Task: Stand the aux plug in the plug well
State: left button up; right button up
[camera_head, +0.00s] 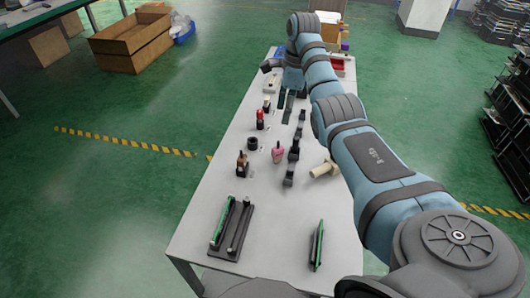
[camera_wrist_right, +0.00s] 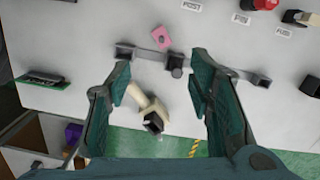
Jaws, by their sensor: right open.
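A cream plug-like piece, probably the aux plug (camera_head: 325,170), lies on its side near the table's right edge. In the right wrist view the cream piece (camera_wrist_right: 158,106) shows a dark square end. My right gripper (camera_head: 285,101) is open above the table, farther back in the head view. In its wrist view the fingers (camera_wrist_right: 160,68) stand apart, with the cream piece showing between them, not touched. A short black ring (camera_head: 252,143) stands left of the pink piece; I cannot tell whether it is the plug well. My left gripper is out of view.
A pink piece (camera_head: 278,153) stands beside a row of dark brackets (camera_head: 293,150). Red-topped posts (camera_head: 260,118) stand on the left. A black-and-green tray (camera_head: 233,228) and a green-edged strip (camera_head: 318,245) occupy the near end. Bare white tabletop (camera_head: 275,215) lies between.

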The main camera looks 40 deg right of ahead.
aim_at(278, 148)
jog(key=f+b, duration=0.2)
jog(key=f, duration=0.2)
jog(key=f+b, duration=0.2)
jog(key=f, duration=0.3)
jog(key=a+f+b, duration=0.1)
jog(key=f+b, duration=0.1)
jog(key=f, duration=0.3)
jog(key=shift+w+a+f, duration=0.1)
jog(key=shift+w, duration=0.3)
jog(key=shift+f, duration=0.25)
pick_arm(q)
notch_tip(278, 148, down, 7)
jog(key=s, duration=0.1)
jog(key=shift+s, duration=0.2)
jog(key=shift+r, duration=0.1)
pick_arm(e)
grip_shut()
